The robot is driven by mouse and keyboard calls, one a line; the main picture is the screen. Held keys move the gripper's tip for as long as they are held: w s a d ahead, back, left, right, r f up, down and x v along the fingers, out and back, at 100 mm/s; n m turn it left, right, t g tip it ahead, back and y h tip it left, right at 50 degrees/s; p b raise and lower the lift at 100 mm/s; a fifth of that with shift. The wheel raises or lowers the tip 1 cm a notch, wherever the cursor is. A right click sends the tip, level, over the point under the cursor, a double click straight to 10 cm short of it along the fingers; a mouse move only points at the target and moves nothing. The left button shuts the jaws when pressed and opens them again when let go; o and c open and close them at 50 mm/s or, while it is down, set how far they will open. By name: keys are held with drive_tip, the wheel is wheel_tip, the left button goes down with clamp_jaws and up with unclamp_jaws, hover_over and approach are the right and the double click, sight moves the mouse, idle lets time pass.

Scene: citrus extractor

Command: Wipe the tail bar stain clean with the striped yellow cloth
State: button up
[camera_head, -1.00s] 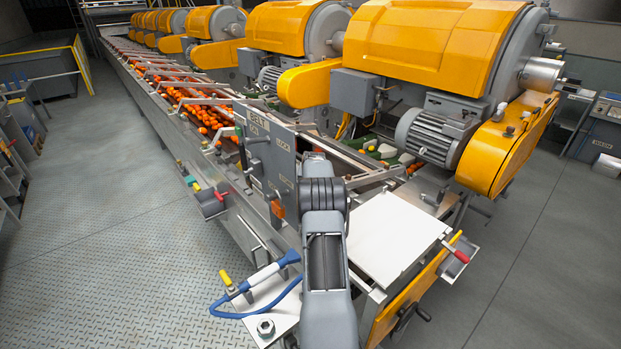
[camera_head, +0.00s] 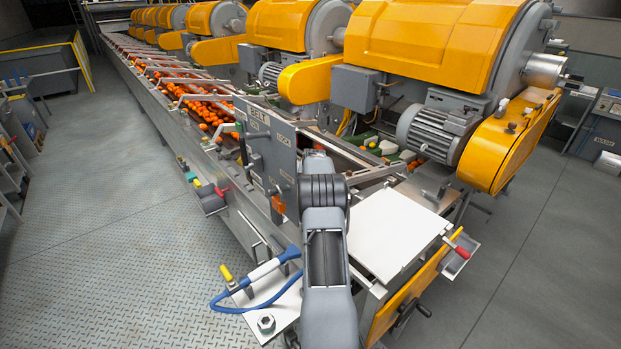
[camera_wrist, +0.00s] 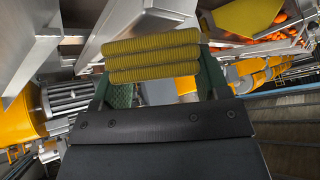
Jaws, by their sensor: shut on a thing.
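The striped yellow cloth (camera_wrist: 152,57) shows in the wrist view as a folded, ribbed pad of stacked rolls. My gripper (camera_wrist: 153,72) is shut on it, with a dark green finger at each side of the pad. Pale metal parts of the machine lie just beyond the cloth; I cannot tell whether it touches them. In the head view my own arm hides the gripper and the cloth. I cannot make out the stain or pick out the tail bar with certainty in either view.
The grey BELT panel (camera_head: 267,150) stands left of my arm, and a white plate (camera_head: 397,232) lies to its right. A red-handled lever (camera_head: 460,250) and a blue hose (camera_head: 240,309) are near. Yellow extractors line the conveyor of oranges (camera_head: 205,108). Floor is clear at left.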

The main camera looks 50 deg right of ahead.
drive_tip(key=shift+a+f+b, duration=0.2)
drive_tip(key=shift+f+b, duration=0.5)
drive_tip(key=shift+f, duration=0.15)
drive_tip(key=shift+s+d+f, duration=0.1)
drive_tip(key=shift+d+f, duration=0.15)
drive_tip(key=shift+d, duration=0.7)
drive_tip(key=shift+s+d+f, duration=0.1)
drive_tip(key=shift+d+f, duration=0.1)
drive_tip(key=shift+d, duration=0.7)
drive_tip(key=shift+s+d+f+p, duration=0.1)
drive_tip(key=shift+d+f+p, duration=0.05)
drive_tip(key=shift+d, duration=0.7)
drive_tip(key=shift+s+d+f+p, duration=0.1)
drive_tip(key=shift+d+f+p, duration=0.05)
drive_tip(key=shift+d, duration=0.7)
drive_tip(key=shift+d+f, duration=0.15)
drive_tip(key=shift+b, duration=0.4)
